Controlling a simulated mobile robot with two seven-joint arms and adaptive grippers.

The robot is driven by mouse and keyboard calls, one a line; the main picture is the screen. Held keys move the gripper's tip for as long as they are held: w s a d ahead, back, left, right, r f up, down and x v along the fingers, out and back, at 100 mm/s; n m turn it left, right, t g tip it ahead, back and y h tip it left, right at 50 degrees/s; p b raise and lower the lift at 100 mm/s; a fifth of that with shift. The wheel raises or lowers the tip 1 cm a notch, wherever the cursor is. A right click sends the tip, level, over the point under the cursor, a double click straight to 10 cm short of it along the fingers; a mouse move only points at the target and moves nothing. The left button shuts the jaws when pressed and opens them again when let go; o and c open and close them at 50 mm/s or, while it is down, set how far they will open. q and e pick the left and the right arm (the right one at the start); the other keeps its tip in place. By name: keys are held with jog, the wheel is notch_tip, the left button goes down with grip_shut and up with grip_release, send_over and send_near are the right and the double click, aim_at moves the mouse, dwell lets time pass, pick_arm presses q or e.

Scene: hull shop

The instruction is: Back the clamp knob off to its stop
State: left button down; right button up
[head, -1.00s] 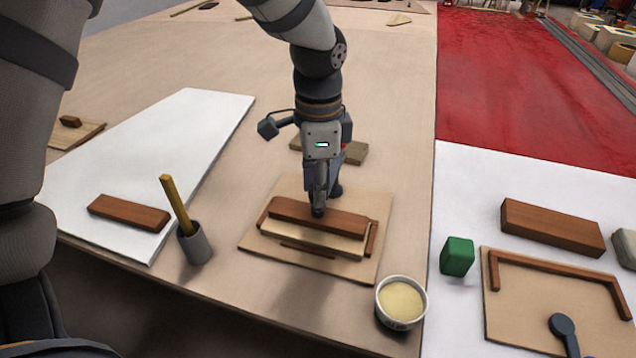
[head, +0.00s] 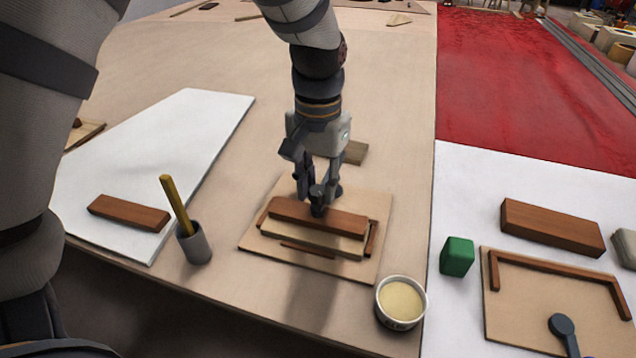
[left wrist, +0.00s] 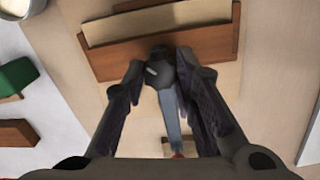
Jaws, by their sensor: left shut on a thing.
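The dark clamp knob (head: 318,208) stands at the back edge of a brown wooden block (head: 345,222) on a square board (head: 262,246). My left gripper (head: 317,192) comes down from above with its fingers around the knob and is shut on it. In the left wrist view, the knob (left wrist: 158,66) sits between the two fingertips (left wrist: 163,72), with a grey bar (left wrist: 170,112) running back from it. The bar's far end shows reddish. The fingers hide part of the knob. My right gripper is not in view.
A cup with a yellow stick (head: 195,245) stands left of the board, and a round tin (head: 400,302) stands front right. A green block (head: 457,256) and another board (head: 515,325) lie farther right. A small wooden block (head: 355,152) lies behind the gripper.

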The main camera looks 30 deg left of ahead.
aim_at(317, 189)
pick_arm(q)
jog(key=n, duration=0.4)
jog(key=shift+n, duration=2.3)
jog(key=c, duration=1.3)
grip_release()
notch_tip(317, 189, up, 12)
